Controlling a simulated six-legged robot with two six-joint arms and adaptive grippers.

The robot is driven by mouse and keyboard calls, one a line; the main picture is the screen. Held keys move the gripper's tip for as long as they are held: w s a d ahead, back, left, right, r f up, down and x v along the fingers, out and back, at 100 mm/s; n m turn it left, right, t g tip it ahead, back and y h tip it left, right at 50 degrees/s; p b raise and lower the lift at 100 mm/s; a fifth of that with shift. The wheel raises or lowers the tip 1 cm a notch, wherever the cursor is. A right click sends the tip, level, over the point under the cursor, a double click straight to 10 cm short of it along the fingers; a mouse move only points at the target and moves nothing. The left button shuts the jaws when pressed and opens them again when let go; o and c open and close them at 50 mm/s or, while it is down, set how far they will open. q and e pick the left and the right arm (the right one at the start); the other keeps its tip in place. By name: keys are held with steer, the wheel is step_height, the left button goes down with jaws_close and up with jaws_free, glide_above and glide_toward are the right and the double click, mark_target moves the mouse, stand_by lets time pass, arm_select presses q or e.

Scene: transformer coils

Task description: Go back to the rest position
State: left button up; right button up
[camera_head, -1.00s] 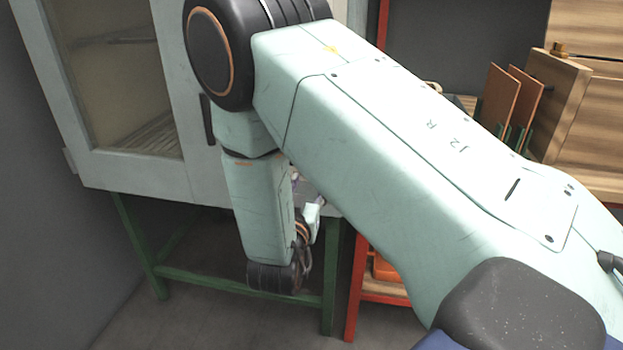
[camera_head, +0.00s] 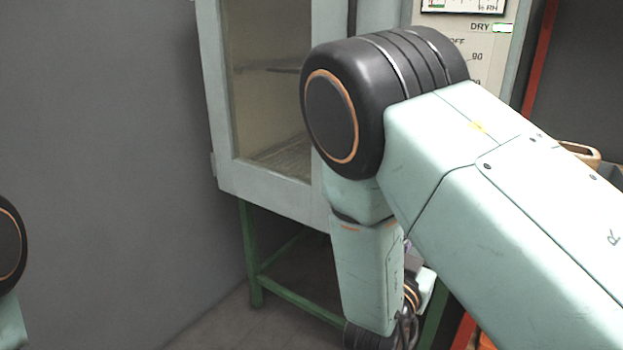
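My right arm comes in from the lower right and crosses the view. Its elbow is in front of the cabinet and its forearm hangs down. Its gripper is mostly hidden behind the forearm and wrist, so its fingers cannot be made out. A small part of my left arm shows at the left edge. The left gripper is out of view. No object is visibly held.
A grey cabinet (camera_head: 268,191) with a glass door stands on a green metal stand (camera_head: 255,255). A control panel (camera_head: 486,50) with dial markings is at its right. A red post (camera_head: 540,62) stands further right. Grey wall and floor are clear at the left.

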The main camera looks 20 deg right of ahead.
steer(key=s+a+f+n+g+y+p, duration=0.1)
steer(key=s+a+f+n+g+y, duration=0.1)
steer(key=s+a+f+n+y, duration=0.45)
steer(key=s+a+f+n+g+y+p, duration=0.1)
steer(key=s+f+g+y+p, duration=0.2)
steer(key=f, duration=0.7)
steer(key=s+a+f+n+g+y+p, duration=0.1)
steer(key=s+a+g+y, duration=0.1)
steer(key=s, duration=0.8)
steer(key=s+a+f+n+g+y+p, duration=0.1)
steer(key=s+g, duration=0.3)
steer(key=s, duration=0.6)
steer(key=shift+s+a+f+g+y+p, duration=0.25)
steer(key=shift+a+f+g+y+p, duration=0.1)
steer(key=shift+f+y+p, duration=0.35)
steer(key=shift+d+r, duration=0.1)
